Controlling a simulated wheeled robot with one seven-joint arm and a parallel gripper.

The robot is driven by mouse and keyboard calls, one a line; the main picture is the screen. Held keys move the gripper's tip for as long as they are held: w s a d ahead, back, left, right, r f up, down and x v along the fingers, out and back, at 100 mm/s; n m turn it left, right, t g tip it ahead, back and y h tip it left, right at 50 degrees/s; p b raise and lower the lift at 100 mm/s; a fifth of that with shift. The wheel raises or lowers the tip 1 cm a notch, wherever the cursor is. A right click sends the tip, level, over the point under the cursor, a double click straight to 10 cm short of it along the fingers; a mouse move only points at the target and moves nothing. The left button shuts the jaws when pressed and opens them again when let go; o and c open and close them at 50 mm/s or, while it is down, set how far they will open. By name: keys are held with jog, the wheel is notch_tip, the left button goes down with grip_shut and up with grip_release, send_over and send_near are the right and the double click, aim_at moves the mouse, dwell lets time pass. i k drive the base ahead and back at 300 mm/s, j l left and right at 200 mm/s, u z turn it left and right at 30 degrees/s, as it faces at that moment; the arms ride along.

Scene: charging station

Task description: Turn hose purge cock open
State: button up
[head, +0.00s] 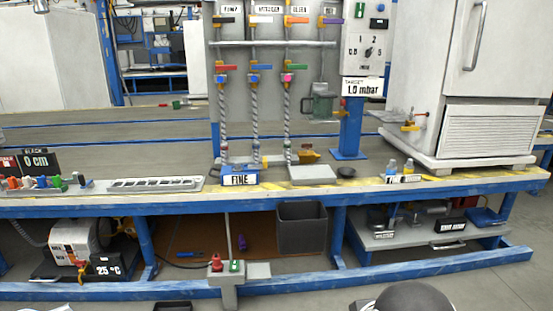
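Three braided hoses (254,108) hang down the grey panel (238,55) at the back of the bench. Small fittings, one with an orange-yellow part (264,161), sit at the hose bottoms. I cannot tell which is the hose purge cock or its setting. My gripper is not in view.
A blue box labelled FINE (239,176) and a grey block (312,174) stand before the hoses. A blue post (352,130) carries a dial box (366,40). A white cabinet (470,75) stands right. A pedestal (227,285) with red and green buttons stands in front.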

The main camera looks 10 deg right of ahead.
aim_at(306, 146)
jog(key=i+l, duration=0.2)
jog(key=i, duration=0.3)
jog(key=i+l, duration=0.15)
jog(key=i, duration=0.3)
jog(key=i+l, duration=0.2)
jog(key=i, duration=0.3)
jog(key=i+l, duration=0.2)
jog(key=i, duration=0.3)
